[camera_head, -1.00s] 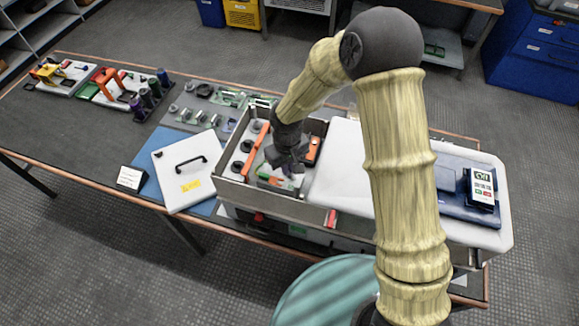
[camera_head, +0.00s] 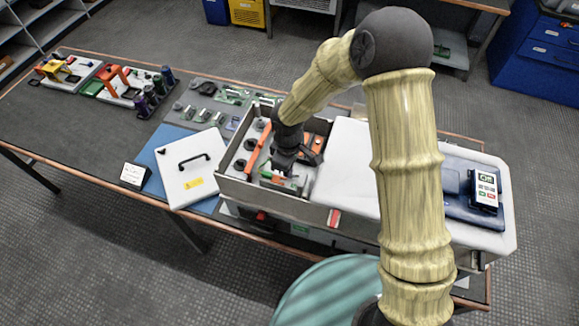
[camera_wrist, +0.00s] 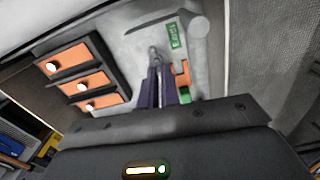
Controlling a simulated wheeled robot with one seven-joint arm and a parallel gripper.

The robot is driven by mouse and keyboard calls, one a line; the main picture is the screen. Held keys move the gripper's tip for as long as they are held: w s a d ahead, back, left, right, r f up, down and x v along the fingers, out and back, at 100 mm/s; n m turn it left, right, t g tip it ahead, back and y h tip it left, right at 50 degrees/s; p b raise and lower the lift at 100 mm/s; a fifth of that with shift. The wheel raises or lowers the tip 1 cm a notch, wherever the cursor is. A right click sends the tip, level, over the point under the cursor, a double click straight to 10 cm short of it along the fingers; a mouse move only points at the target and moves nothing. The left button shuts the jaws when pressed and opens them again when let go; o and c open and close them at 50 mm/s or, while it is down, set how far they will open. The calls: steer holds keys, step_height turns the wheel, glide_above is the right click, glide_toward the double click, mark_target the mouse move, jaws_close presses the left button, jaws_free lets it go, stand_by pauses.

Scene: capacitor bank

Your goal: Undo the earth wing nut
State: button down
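The open capacitor box (camera_head: 262,203) stands on the bench, with my gripper (camera_head: 285,174) reaching down inside it. In the wrist view, my gripper (camera_wrist: 160,72) shows as two dark purple fingers close together. A small grey metal piece, seemingly the earth wing nut (camera_wrist: 154,52), shows at the fingertips, beside a green label (camera_wrist: 175,36). The fingertips overlap its lower part, and I cannot tell whether they grip it. In the head view the nut is hidden or too small to make out.
Orange blocks with pale knobs (camera_wrist: 82,80) sit left of the fingers in the wrist view. An orange bar (camera_head: 257,150) crosses the box. The removed white cover (camera_head: 187,180) lies left of it. A handheld meter (camera_head: 485,190) rests on the right. Tools stand at the bench's far left.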

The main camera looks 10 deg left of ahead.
steer(key=shift+s+d+f, duration=0.15)
steer(key=shift+s+f, duration=0.05)
steer(key=c, duration=1.7)
jaws_free()
steer(key=shift+o, duration=0.4)
steer(key=shift+w+r, duration=0.1)
steer(key=shift+w, duration=0.05)
steer(key=shift+r, duration=0.1)
step_height(320, 180, up, 17)
steer(key=b, duration=0.2)
steer(key=shift+o, duration=0.4)
steer(key=shift+r, duration=0.1)
